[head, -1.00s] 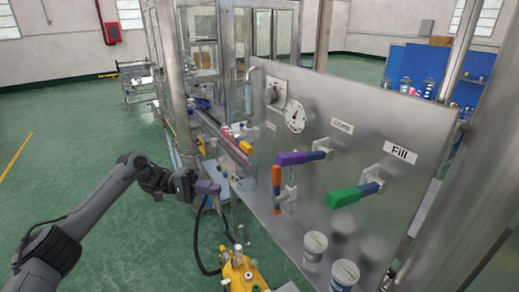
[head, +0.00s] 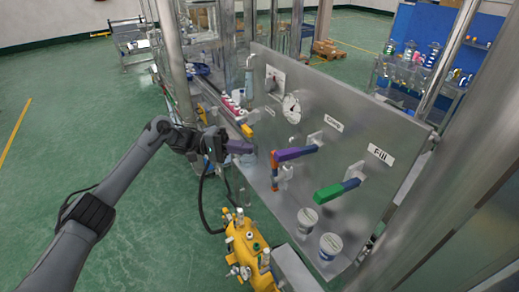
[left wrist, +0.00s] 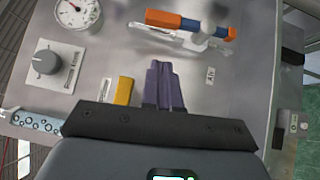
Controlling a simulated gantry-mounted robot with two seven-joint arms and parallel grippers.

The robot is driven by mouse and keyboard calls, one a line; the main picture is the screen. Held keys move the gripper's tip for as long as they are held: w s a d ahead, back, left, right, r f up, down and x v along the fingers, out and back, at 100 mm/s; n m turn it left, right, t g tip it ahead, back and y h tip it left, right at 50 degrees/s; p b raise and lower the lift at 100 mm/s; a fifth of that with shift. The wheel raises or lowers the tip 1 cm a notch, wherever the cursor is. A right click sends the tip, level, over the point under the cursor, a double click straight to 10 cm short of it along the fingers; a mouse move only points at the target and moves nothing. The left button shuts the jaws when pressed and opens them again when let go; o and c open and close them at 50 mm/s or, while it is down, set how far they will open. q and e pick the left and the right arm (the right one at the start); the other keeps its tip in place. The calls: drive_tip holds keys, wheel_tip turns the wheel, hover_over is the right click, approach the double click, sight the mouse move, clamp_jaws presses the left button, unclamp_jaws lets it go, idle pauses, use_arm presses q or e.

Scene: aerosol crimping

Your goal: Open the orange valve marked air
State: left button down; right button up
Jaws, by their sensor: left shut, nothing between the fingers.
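The orange valve handle (head: 275,172) hangs roughly vertical on the steel panel (head: 345,130), below the purple handle. In the left wrist view the orange handle (left wrist: 172,20), with a blue section and an orange end, lies across the top of the picture. No readable "air" label shows; a small label (left wrist: 210,76) is too small to read. My left gripper (head: 246,147) has purple fingers, shut and empty, to the left of the orange handle and apart from it. The fingers (left wrist: 165,84) also show in the left wrist view, below the handle. My right gripper is out of view.
The purple crimp handle (head: 297,153) and green fill handle (head: 336,190) project from the panel. A gauge (head: 291,108) is at its upper left. A yellow machine (head: 245,245) stands below my left arm.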

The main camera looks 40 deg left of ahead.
sight(278, 166)
use_arm(q)
drive_tip(key=d+p, duration=0.2)
drive_tip(key=d, duration=0.4)
drive_tip(key=shift+s+r+p, duration=0.25)
drive_tip(key=shift+p, duration=0.1)
drive_tip(key=p, duration=0.1)
drive_tip(key=d+m+p, duration=0.1)
drive_tip(key=p, duration=0.1)
drive_tip(key=shift+s+d+r+y, duration=0.2)
drive_tip(key=shift+s+r+y, duration=0.1)
drive_tip(key=shift+y, duration=0.1)
